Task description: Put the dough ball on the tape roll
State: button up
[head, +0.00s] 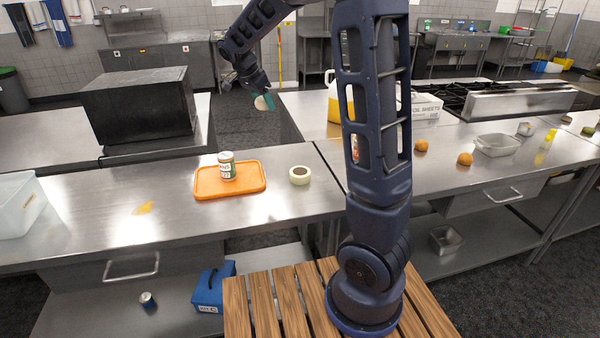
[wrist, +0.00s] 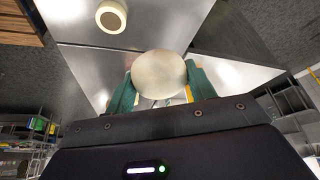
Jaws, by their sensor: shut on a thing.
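The dough ball (wrist: 158,75) is pale and round, and it sits between the two green fingers of my gripper (wrist: 160,92) in the wrist view. In the head view my gripper (head: 266,103) is up in the air beyond the counter's far edge, shut on the dough ball (head: 260,103), which is partly hidden by a finger. The tape roll (head: 299,175) is cream-coloured and lies flat on the steel counter, right of the orange tray. It also shows in the wrist view (wrist: 101,17), near the top, apart from the dough ball. Nothing is seen on top of it.
An orange tray (head: 205,190) holds an upright can (head: 227,166) left of the tape roll. A clear bin (head: 15,207) stands at the far left. A yellow-white jug (head: 338,100) and oranges (head: 464,159) are on the right counter. Bare steel surrounds the tape roll's front.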

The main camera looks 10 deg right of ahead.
jog(key=s+d+f+m+g, duration=0.1)
jog(key=s+d+f+m, duration=0.15)
jog(key=s+d, duration=0.7)
send_over(304, 170)
jog(key=a, duration=0.2)
jog(key=shift+m, duration=0.35)
jog(key=f, duration=1.4)
jog(key=shift+s+d+f, duration=0.15)
jog(key=shift+d+f, duration=0.05)
jog(key=shift+f, duration=2.4)
jog(key=shift+f, duration=0.2)
jog(key=o, duration=1)
jog(key=shift+r, duration=0.1)
